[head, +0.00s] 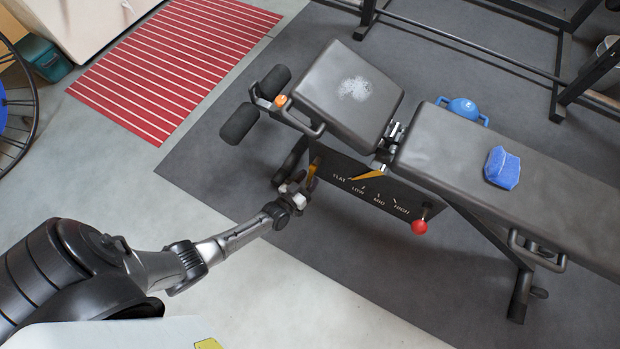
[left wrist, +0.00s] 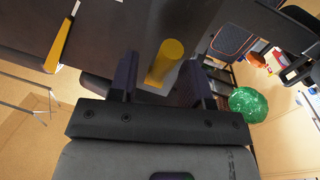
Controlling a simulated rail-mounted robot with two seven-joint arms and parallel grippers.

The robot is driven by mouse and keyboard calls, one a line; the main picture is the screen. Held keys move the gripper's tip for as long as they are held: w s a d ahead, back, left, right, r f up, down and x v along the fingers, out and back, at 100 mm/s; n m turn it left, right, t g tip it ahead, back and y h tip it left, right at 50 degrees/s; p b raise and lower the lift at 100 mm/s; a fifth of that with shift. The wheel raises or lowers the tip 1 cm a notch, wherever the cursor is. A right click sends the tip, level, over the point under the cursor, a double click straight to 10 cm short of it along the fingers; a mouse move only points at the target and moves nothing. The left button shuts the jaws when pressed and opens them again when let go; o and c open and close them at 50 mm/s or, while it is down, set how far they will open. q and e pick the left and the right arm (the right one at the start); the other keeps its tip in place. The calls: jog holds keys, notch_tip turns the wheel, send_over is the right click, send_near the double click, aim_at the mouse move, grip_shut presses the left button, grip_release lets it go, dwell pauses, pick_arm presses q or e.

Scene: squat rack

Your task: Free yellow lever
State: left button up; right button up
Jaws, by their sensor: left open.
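The yellow lever (head: 314,167) stands at the left end of the bench's black scale plate, beside my left gripper (head: 297,187). In the left wrist view its rounded yellow grip (left wrist: 165,62) appears between the two dark fingers of my left gripper (left wrist: 161,78). The fingers are apart, with gaps showing on both sides of the grip; whether either touches it I cannot tell. A flat yellow pointer (head: 368,175) lies on the scale plate (head: 345,181), near its upper edge; it also shows in the left wrist view (left wrist: 60,45). My right gripper is out of view.
The padded bench (head: 450,150) extends to the right, with a blue cloth (head: 503,168) on it. A red knob (head: 419,227) sits at the plate's right end. Foam rollers (head: 240,123) stick out above my gripper. The floor in front is clear.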

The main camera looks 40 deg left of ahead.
pick_arm(q)
jog(key=shift+w, duration=0.7)
jog(key=shift+c, duration=0.4)
grip_shut()
